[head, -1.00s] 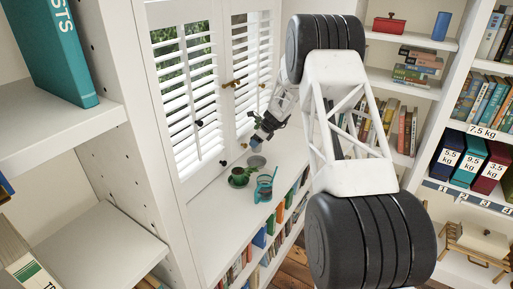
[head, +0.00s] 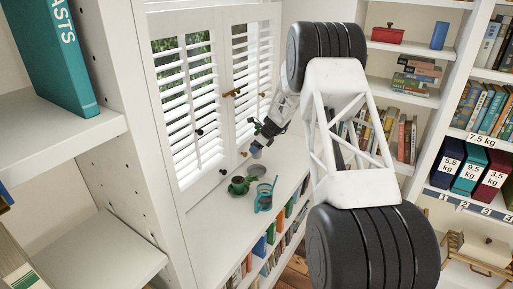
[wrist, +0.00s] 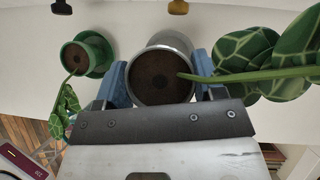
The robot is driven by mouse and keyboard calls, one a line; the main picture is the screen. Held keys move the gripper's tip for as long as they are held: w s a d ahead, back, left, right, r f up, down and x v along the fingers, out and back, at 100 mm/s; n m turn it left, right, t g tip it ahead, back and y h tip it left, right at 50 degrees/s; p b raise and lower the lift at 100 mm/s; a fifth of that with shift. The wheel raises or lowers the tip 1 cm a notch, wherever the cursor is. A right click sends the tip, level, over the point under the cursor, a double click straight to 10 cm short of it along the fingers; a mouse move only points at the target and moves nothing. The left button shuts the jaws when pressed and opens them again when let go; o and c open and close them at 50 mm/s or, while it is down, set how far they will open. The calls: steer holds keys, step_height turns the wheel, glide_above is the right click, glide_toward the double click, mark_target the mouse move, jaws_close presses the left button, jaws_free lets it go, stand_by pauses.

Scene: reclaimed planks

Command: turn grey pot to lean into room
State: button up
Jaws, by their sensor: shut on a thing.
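The grey pot (wrist: 170,39) holds dark soil, and one thick stem leans to the right in the wrist view, ending in large patterned leaves (wrist: 262,62). My gripper (wrist: 160,82) is shut on the pot, with a blue fingertip on each side. In the head view my gripper (head: 266,131) is over the white sill by the shutters, with the pot (head: 256,152) small and partly hidden below it. A grey saucer (head: 257,170) lies on the sill just below the pot. I cannot tell from here whether pot and saucer touch.
A green pot on a green saucer (head: 238,187) stands close by, its drooping leaf (wrist: 64,112) visible in the wrist view. A teal glass-like jug (head: 264,198) stands nearer the sill's front. White shutters (head: 186,105) with knobs border the sill behind. Bookshelves stand right.

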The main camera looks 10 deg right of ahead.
mark_target(257, 157)
steer(key=shift+r, duration=0.2)
steer(key=shift+r, duration=1.25)
steer(key=shift+f, duration=0.1)
steer(key=f+m, duration=0.1)
steer(key=f, duration=0.2)
steer(key=f+m+t+h, duration=0.1)
steer(key=f, duration=0.2)
steer(key=f+m, duration=0.2)
steer(key=f, duration=0.1)
steer(key=shift+w+d+t+h, duration=0.1)
steer(key=shift+w+t+h, duration=0.1)
steer(key=shift+t+h, duration=0.15)
steer(key=shift+f, duration=0.35)
steer(key=shift+f, duration=1.25)
